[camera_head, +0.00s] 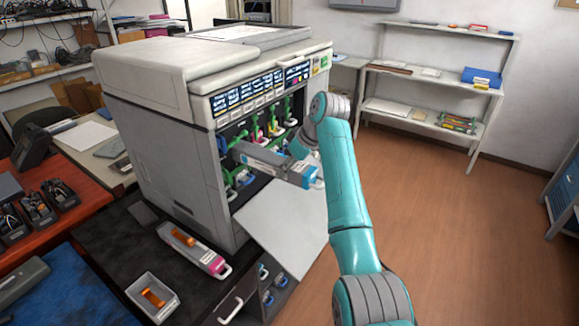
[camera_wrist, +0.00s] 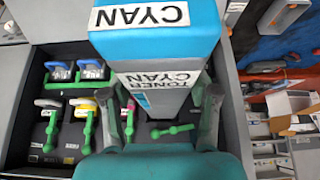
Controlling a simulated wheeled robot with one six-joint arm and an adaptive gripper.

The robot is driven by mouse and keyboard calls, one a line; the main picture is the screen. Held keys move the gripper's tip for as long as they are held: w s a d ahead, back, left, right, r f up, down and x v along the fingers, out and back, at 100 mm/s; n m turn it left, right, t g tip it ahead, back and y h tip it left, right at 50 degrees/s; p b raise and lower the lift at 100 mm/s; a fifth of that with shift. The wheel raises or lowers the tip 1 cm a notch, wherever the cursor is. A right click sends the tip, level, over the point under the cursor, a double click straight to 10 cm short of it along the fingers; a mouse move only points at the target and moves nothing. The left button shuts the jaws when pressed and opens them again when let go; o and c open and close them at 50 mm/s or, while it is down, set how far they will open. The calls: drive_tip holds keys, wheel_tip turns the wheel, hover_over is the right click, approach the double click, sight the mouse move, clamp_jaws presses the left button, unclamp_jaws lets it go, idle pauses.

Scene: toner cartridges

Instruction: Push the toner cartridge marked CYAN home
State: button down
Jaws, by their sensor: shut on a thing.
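The CYAN toner cartridge (camera_head: 270,159) is a long grey box with a blue end, jutting well out of the printer's open front. Its inner end reaches the slot area, but how far it is in cannot be told. In the wrist view the blue end (camera_wrist: 157,43) carries CYAN labels. My gripper (camera_head: 302,148) is shut on the cartridge near its blue end. In the wrist view my fingers (camera_wrist: 168,104) lie on both sides of it. A green lever (camera_wrist: 171,130) lies turned sideways beside the cartridge on the dark slot panel (camera_wrist: 155,149).
The printer's lowered front door (camera_head: 285,222) lies under the cartridge. Other slots hold cartridges with coloured handles and green levers (camera_head: 254,132). A magenta-ended cartridge (camera_head: 194,249) and a grey tray (camera_head: 138,287) with an orange piece lie on the dark cabinet. The floor at right is clear.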

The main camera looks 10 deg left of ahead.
sight(281, 159)
drive_tip(key=shift+a+r, duration=0.1)
drive_tip(key=shift+a, duration=0.05)
drive_tip(key=shift+w+a, duration=0.3)
drive_tip(key=shift+a, duration=0.5)
drive_tip(key=shift+w+a, duration=0.3)
drive_tip(key=shift+a, duration=0.5)
drive_tip(key=shift+c, duration=1.1)
unclamp_jaws()
drive_tip(key=shift+f, duration=0.3)
drive_tip(key=shift+s+d+r, duration=0.1)
drive_tip(key=shift+s+d, duration=0.15)
drive_tip(key=shift+d, duration=0.4)
drive_tip(key=shift+s+d+f, duration=0.1)
drive_tip(key=shift+s+d, duration=0.1)
drive_tip(key=shift+d, duration=0.4)
drive_tip(key=shift+s+d+r, duration=0.1)
drive_tip(key=shift+s+d, duration=0.15)
drive_tip(key=shift+d, duration=0.4)
